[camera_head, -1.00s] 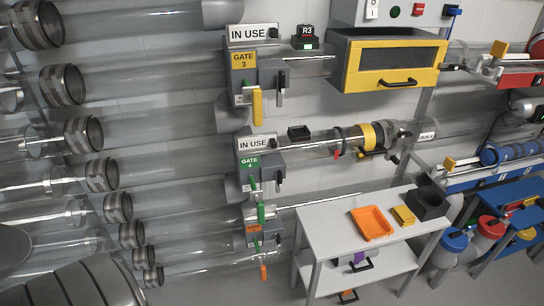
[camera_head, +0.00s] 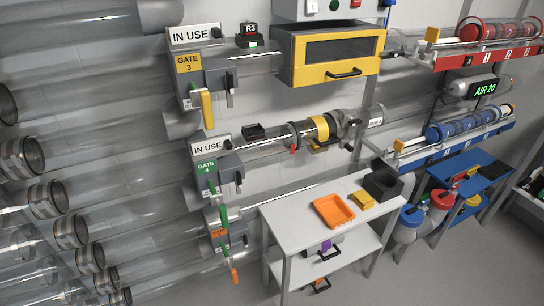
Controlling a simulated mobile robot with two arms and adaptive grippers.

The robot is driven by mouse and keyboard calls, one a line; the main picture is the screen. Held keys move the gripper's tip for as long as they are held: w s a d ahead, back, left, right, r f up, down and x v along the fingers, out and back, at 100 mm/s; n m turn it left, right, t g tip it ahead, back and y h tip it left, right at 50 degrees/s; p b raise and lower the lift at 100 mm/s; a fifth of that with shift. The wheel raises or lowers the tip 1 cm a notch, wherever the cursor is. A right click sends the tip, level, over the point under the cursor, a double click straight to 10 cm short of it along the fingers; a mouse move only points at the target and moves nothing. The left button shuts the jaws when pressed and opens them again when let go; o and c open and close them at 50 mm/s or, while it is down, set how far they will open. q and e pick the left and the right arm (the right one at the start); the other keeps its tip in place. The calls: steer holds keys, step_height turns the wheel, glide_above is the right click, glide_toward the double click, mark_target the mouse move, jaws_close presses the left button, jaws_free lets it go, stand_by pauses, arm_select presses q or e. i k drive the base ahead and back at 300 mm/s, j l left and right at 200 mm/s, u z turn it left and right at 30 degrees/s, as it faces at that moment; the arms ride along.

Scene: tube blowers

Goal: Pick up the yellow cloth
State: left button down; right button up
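The small yellow object that looks like the folded yellow cloth (camera_head: 362,201) lies on the top of the white table (camera_head: 285,225). It sits between an orange tray (camera_head: 333,210) on its left and a black open box (camera_head: 383,185) on its right. It is small in this view, so its folds cannot be made out. Neither of my grippers is in view.
The table has a lower shelf (camera_head: 325,262). Behind it, a clear tube with a yellow collar (camera_head: 318,130) runs along the wall. A blue bench (camera_head: 470,178) with lidded canisters (camera_head: 410,218) stands at right. Grey floor lies open at front right.

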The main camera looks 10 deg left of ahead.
mark_target(360, 198)
steer(key=i+l+u, duration=0.35)
steer(key=i+l, duration=0.35)
steer(key=i, duration=0.15)
